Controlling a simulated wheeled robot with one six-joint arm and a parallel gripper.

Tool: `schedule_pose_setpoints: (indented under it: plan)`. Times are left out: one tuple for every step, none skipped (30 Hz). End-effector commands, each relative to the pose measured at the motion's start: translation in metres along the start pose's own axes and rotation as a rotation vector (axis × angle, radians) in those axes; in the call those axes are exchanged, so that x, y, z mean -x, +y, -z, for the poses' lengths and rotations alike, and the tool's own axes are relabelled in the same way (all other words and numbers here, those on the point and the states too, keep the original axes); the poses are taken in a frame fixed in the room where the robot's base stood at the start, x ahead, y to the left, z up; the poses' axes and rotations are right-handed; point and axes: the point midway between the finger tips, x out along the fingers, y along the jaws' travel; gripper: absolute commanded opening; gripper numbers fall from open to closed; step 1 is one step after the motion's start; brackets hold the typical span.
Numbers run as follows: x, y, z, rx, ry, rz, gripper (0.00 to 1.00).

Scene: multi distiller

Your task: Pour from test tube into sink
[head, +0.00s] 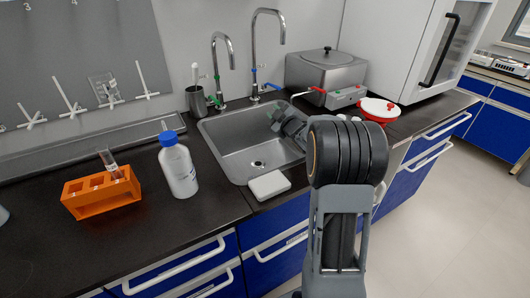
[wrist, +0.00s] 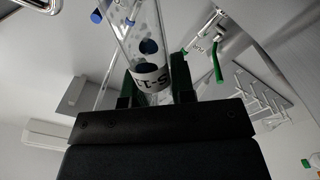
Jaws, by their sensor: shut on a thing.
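My gripper (wrist: 155,92) is shut on a clear test tube (wrist: 136,30) with a white printed label, seen in the wrist view. The tube extends out between the dark fingers at a slant, and dark round spots show in or through its glass. In the head view my gripper (head: 283,119) is over the right part of the steel sink (head: 228,150). The held tube cannot be made out there, as my arm covers part of the area. The sink basin looks empty, with a drain at its bottom.
A steel bath (head: 325,75) and red-white container (head: 379,110) stand right.

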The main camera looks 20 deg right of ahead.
Motion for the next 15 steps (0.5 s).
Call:
schedule_pose_setpoints:
  plan:
    - [-0.0001, -0.0010, 0.0006, 0.026, 0.002, -0.001, 0.00]
    - [-0.0001, -0.0011, 0.0011, 0.040, 0.002, -0.001, 0.00]
    - [-0.0001, -0.0013, 0.0017, 0.061, 0.001, -0.001, 0.00]
    - [-0.0001, -0.0015, 0.0021, 0.075, 0.001, -0.001, 0.00]
    - [-0.0002, -0.0018, 0.0027, 0.090, 0.001, -0.001, 0.00]
    - [-0.0002, -0.0013, 0.0030, 0.110, 0.001, -0.001, 0.00]
    - [-0.0002, -0.0009, 0.0034, 0.124, 0.001, -0.001, 0.00]
    - [-0.0002, -0.0005, 0.0036, 0.140, 0.001, -0.001, 0.00]
    - [-0.0002, 0.0002, 0.0038, 0.159, 0.001, -0.002, 0.00]
    - [-0.0002, 0.0005, 0.0039, 0.175, 0.001, -0.002, 0.00]
    - [-0.0001, 0.0008, 0.0041, 0.190, 0.001, -0.002, 0.00]
    - [-0.0001, 0.0011, 0.0044, 0.210, 0.001, -0.001, 0.00]
    - [0.0000, 0.0014, 0.0045, 0.226, 0.001, -0.001, 0.00]
    - [0.0000, 0.0015, 0.0047, 0.240, 0.000, -0.001, 0.00]
    - [0.0000, 0.0017, 0.0050, 0.261, 0.000, -0.001, 0.00]
